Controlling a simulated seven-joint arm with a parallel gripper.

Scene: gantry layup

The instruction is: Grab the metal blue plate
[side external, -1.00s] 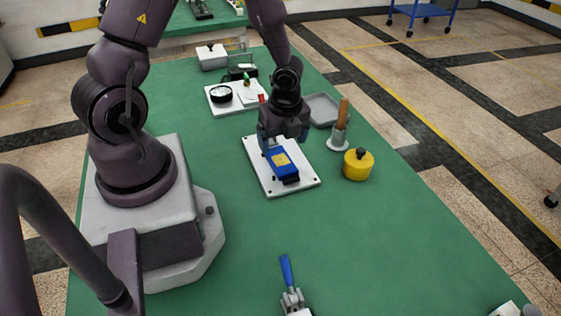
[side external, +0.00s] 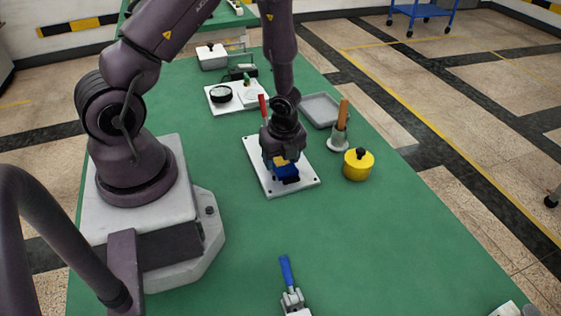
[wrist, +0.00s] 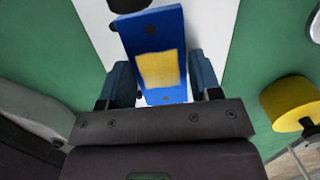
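The blue metal plate (side external: 288,175), with a yellow patch on its face, sits on a white base plate (side external: 308,181) on the green table. In the wrist view the blue plate (wrist: 152,31) runs up between the two fingers of my gripper (wrist: 159,77). One finger is at each side of it, with only narrow gaps, and I see no firm contact. In the side view my gripper (side external: 282,156) is right over the blue plate and hides its far part.
A yellow lidded pot (side external: 357,165) and a grey holder with a wooden handle (side external: 341,122) stand to the right. A grey tray (side external: 320,109) lies behind them. A blue-handled clamp (side external: 288,275) is at the front. The table between is clear.

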